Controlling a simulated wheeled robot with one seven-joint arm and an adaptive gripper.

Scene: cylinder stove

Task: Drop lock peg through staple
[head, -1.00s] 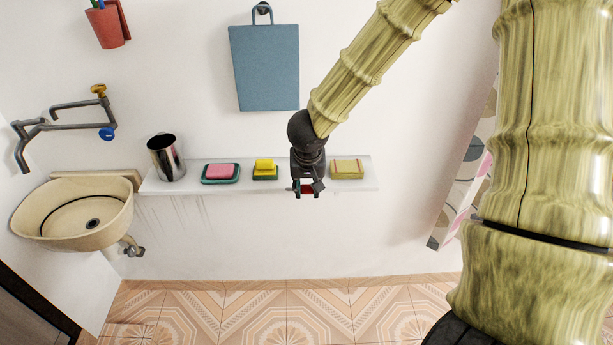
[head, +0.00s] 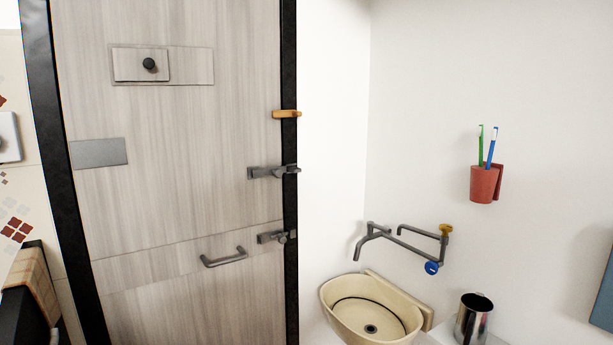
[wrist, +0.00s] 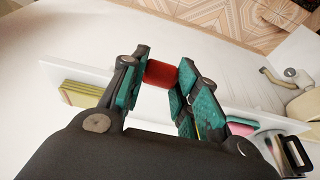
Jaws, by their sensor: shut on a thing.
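My gripper (wrist: 163,82) shows in the wrist view with its teal-padded fingers shut on a short red cylinder (wrist: 160,74). I cannot tell for sure whether this red cylinder is the lock peg. In the head view a grey wood door (head: 165,200) with a black frame carries an upper metal latch (head: 272,172) and a lower metal latch (head: 275,237) at its right edge. The staple is too small to make out at these latches. My gripper is out of the head view, away from the door.
An orange block (head: 286,114) sits on the door frame above the latches. A door handle (head: 224,258) is below. A beige basin (head: 372,310), grey taps (head: 405,240), a steel cup (head: 473,318) and a red toothbrush holder (head: 484,185) are right. A white shelf (wrist: 225,112) lies beyond my fingers.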

